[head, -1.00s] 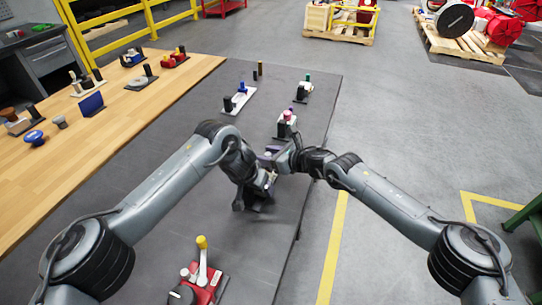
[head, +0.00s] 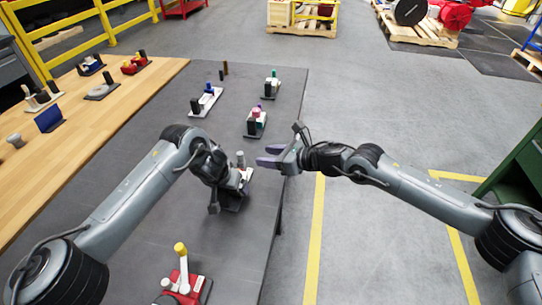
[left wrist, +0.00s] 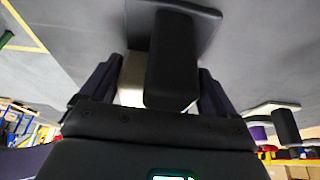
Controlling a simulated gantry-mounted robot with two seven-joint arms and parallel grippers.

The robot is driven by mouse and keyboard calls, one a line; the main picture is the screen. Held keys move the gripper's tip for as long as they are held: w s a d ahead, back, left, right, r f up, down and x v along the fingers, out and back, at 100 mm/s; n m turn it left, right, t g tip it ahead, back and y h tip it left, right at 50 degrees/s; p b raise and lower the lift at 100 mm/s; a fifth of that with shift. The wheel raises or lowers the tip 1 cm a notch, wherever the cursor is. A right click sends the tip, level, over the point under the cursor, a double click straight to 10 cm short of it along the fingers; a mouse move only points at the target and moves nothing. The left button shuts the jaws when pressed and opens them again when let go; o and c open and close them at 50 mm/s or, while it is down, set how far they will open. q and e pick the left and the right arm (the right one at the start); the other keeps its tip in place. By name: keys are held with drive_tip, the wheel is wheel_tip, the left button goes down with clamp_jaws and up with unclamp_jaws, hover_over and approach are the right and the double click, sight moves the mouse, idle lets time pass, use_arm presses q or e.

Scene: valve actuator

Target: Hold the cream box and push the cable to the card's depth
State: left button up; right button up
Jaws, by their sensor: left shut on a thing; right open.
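My left gripper (left wrist: 160,85) is shut on the cream box (left wrist: 132,78), which shows between its dark fingers in the left wrist view. A black upright block (left wrist: 172,62) stands close to the camera and hides part of the box. In the head view the held unit (head: 234,198) stands on the dark mat, with a pale part and a grey post (head: 240,159), largely hidden by my left gripper. My right gripper (head: 265,155) is open and empty, with purple fingers pointing left, to the upper right of that unit and apart from it. I cannot make out the cable or card.
A unit with a pink part (head: 256,121) stands just behind my right gripper. A red unit with a yellow-capped lever (head: 182,275) stands at the front. More units stand farther back on the mat (head: 150,225).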

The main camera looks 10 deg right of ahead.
idle(0.4)
use_arm(q)
drive_tip(key=o, duration=1.1)
drive_tip(key=shift+r, duration=0.1)
